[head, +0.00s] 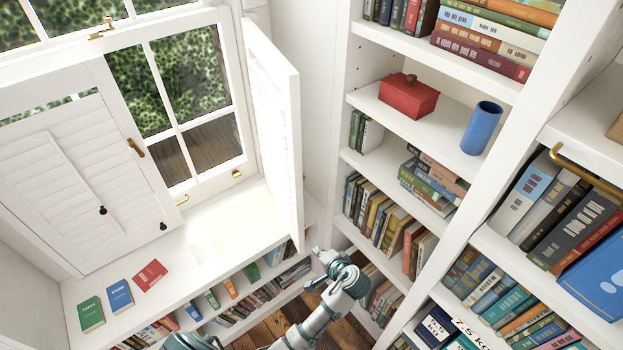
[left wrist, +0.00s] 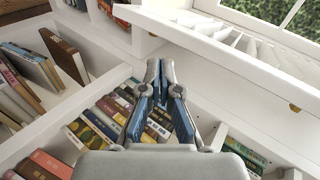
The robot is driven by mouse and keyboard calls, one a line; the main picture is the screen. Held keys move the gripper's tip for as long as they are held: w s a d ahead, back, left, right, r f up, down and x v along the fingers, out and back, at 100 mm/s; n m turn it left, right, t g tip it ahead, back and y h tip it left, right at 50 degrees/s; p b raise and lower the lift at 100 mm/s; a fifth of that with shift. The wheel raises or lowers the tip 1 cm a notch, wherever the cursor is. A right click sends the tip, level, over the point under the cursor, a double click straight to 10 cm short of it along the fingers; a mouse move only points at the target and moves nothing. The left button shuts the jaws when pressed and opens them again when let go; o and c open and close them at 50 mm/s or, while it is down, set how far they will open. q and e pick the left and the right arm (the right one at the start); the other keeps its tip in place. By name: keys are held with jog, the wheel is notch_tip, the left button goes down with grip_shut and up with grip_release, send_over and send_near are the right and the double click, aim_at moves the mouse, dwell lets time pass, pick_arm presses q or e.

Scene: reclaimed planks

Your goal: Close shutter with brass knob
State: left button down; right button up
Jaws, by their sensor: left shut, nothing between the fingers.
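The white louvered shutter on the right (head: 275,130) stands swung out from the window, seen nearly edge-on. I cannot clearly make out a brass knob on it in the head view. In the left wrist view a white panel with louvers (left wrist: 225,40) crosses the upper right, with a brass piece (left wrist: 294,106) at its lower edge; I cannot tell whether this is the knob. My left gripper (head: 318,263) is shut and empty, below and right of the shutter's free edge, apart from it. Its fingers show in the left wrist view (left wrist: 160,66). My right gripper is not seen.
The left shutter (head: 75,180), with dark knobs, covers the left window half. Several small books, such as a red one (head: 149,275), lie on the white ledge (head: 215,245). A tall bookcase (head: 400,110) stands right of the open shutter, with a red box (head: 408,97) and blue cup (head: 481,128).

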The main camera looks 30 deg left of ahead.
pick_arm(q)
jog(key=w+d+r+y, duration=0.2)
jog(key=w+r+y, duration=0.25)
jog(key=r, duration=0.55)
jog(key=w+d+r+y, duration=0.1)
jog(key=w+r+y, duration=0.3)
jog(key=r, duration=0.5)
jog(key=w+a+t+h+p, duration=0.1)
jog(key=a+p, duration=0.2)
jog(key=a, duration=0.8)
jog(key=shift+a+r+p, duration=0.2)
jog(key=shift+r+p, duration=0.2)
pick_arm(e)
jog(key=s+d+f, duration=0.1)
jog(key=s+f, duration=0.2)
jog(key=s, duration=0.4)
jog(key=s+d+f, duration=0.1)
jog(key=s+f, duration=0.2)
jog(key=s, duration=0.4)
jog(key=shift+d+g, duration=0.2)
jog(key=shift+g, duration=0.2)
pick_arm(q)
jog(key=shift+h, duration=0.25)
